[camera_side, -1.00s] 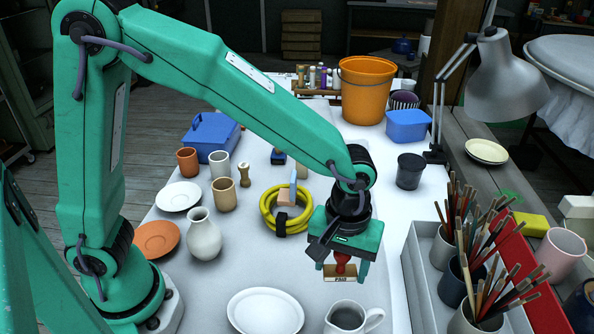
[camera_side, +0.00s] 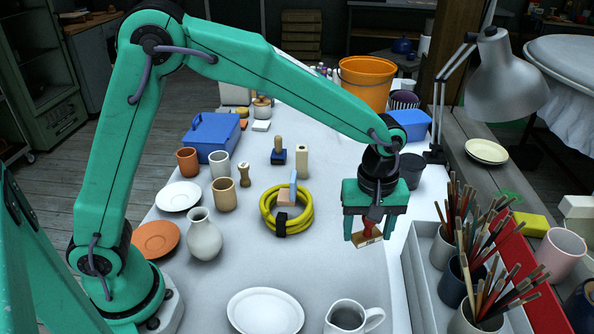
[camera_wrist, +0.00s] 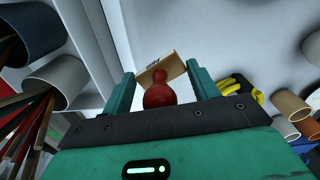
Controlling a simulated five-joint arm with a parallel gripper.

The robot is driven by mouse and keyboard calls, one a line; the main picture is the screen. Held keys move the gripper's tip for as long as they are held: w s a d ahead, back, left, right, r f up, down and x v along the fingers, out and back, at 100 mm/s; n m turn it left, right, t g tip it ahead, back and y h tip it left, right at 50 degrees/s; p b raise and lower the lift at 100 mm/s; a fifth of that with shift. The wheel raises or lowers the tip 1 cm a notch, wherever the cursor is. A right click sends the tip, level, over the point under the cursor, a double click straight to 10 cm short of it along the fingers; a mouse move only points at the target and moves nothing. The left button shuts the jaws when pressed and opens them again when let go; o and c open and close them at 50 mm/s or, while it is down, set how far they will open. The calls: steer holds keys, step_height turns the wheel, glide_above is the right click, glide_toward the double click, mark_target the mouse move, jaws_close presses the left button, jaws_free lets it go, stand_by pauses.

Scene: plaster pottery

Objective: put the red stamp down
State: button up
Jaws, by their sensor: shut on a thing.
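The red stamp (camera_side: 367,231) has a red handle and a light wooden base with dark lettering on its side. My gripper (camera_side: 369,234) points down and is shut on it. In the wrist view the red knob of the stamp (camera_wrist: 160,92) and its wooden base show between the two fingers (camera_wrist: 160,85), with the base turned at an angle. The stamp is over the right part of the white table (camera_side: 330,265). I cannot tell whether its base touches the table.
A yellow hose coil (camera_side: 287,211) lies left of my gripper. A grey tray (camera_side: 425,297) with brush pots is close on the right. A pitcher (camera_side: 347,318) and white plate (camera_side: 265,312) stand in front. A blue stamp (camera_side: 278,155) stands farther back.

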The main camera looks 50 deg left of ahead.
steer(key=w+a+n, duration=0.7)
steer(key=w+a, duration=0.1)
steer(key=w, duration=0.4)
steer(key=n, duration=0.5)
glide_above(341, 174)
step_height(341, 174, down, 8)
steer(key=shift+r, duration=0.25)
steer(key=shift+f, duration=2.05)
steer(key=shift+f, duration=0.15)
steer(key=o, duration=1)
steer(key=shift+c, duration=0.2)
